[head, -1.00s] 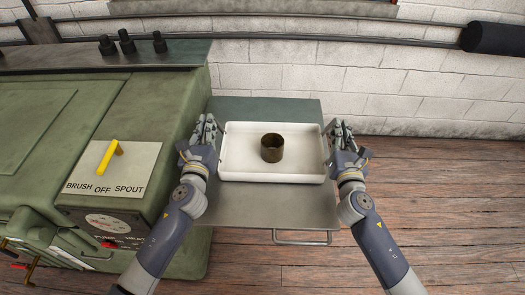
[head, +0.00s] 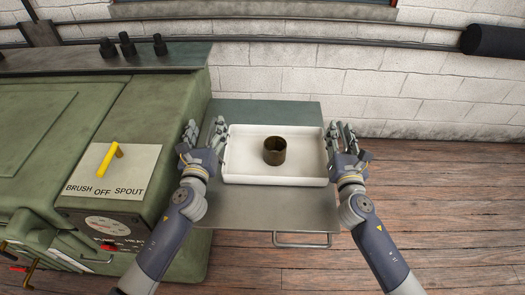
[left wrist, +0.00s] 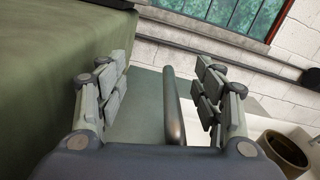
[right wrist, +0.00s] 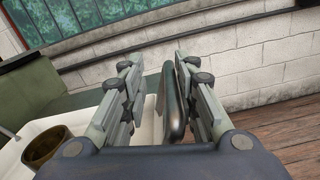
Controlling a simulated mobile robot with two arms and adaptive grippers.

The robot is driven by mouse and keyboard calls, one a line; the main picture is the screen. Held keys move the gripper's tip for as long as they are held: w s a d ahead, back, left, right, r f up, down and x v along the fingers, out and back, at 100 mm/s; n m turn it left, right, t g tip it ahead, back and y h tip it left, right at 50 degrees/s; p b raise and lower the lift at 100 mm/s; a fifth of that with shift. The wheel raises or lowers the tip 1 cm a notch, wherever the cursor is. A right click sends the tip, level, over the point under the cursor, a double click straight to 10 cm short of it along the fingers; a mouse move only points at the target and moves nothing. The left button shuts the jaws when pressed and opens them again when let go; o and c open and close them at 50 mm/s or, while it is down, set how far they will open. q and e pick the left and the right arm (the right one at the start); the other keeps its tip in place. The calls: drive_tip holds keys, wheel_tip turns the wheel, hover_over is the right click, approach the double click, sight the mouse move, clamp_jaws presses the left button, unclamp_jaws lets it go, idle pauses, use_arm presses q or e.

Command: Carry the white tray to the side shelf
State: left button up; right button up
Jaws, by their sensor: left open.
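The white tray (head: 235,173) lies flat on a grey metal surface, with a brown metal cup-like cylinder (head: 275,151) standing in it. My left gripper (head: 204,130) is open at the tray's left side. In the left wrist view a dark rounded bar (left wrist: 173,110) runs between its spread fingers, with gaps on both sides. My right gripper (head: 344,132) is at the tray's right side. In the right wrist view a similar dark bar (right wrist: 173,105) lies between its parted fingers, close to the right one. I cannot tell whether these bars are tray handles.
The green machine (head: 60,130) with a yellow lever (head: 110,160) stands close on the left. The grey surface (head: 265,212) has a metal rail (head: 302,243) at its front. A white brick wall (head: 420,90) is behind. Wooden floor (head: 450,190) is free on the right.

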drive_tip(key=shift+r, duration=0.1)
use_arm(q)
drive_tip(key=s, duration=1.2)
drive_tip(key=shift+d, duration=0.1)
use_arm(e)
drive_tip(key=o, duration=0.8)
drive_tip(key=shift+s, duration=0.15)
drive_tip(key=s, duration=1.1)
drive_tip(key=shift+s+d, duration=0.15)
drive_tip(key=shift+s, duration=0.25)
